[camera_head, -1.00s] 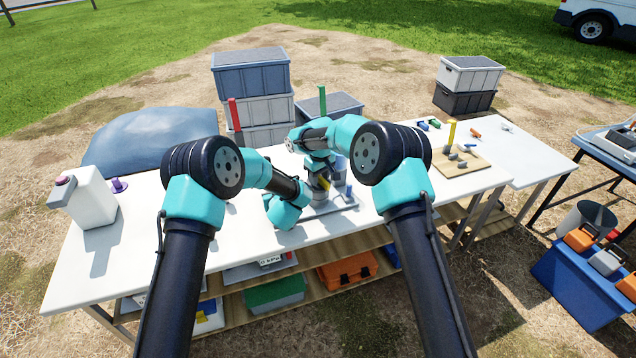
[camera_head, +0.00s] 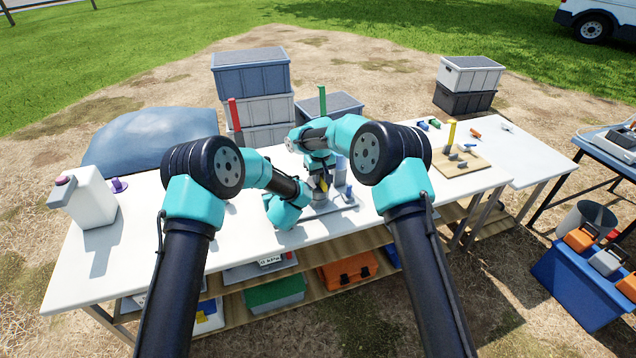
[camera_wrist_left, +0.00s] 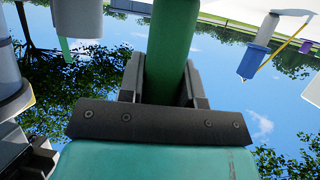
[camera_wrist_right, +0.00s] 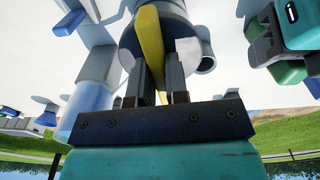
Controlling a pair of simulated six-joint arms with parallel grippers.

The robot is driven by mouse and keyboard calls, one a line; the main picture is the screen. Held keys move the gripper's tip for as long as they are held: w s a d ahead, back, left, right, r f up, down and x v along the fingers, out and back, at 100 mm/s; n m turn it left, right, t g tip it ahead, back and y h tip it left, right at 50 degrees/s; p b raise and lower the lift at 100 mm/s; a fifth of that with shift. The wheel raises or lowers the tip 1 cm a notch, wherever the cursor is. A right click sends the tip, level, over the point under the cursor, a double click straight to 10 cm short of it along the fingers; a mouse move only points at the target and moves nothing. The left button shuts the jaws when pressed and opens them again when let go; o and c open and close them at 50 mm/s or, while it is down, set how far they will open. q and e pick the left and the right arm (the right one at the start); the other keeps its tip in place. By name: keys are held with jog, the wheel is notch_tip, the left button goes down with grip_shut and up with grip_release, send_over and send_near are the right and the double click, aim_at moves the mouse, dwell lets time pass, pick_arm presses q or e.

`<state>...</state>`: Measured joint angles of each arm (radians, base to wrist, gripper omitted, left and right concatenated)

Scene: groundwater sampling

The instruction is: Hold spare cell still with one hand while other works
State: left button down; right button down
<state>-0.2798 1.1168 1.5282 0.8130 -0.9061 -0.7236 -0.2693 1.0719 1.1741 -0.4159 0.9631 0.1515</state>
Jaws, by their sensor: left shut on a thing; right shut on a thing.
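In the left wrist view my left gripper (camera_wrist_left: 163,85) is shut around a thick green cylinder (camera_wrist_left: 172,35). I cannot tell whether this is the spare cell. In the head view the left fingers are hidden behind my own wrist. My right gripper (camera_wrist_right: 155,82) is shut on a narrow yellow bar (camera_wrist_right: 151,45), which lies against a grey round body (camera_wrist_right: 182,20) in the right wrist view. In the head view the yellow bar (camera_head: 324,181) shows small, pointing down over a grey tray (camera_head: 322,208) at the table's middle. My two hands are close together.
The white table (camera_head: 130,240) holds a white jug (camera_head: 88,195) at left and a wooden board (camera_head: 478,165) with a yellow post at right. A red post (camera_head: 234,113) and a green post (camera_head: 322,101) rise behind my arms. Stacked crates (camera_head: 250,78) stand behind the table.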

jog(key=m, duration=0.7)
jog(key=shift+m, duration=0.3)
jog(key=c, duration=1)
grip_release()
jog(key=shift+c, duration=0.2)
jog(key=shift+r, duration=0.15)
notch_tip(320, 180, up, 12)
jog(key=shift+s, duration=0.4)
pick_arm(q)
jog(key=c, duration=0.7)
grip_release()
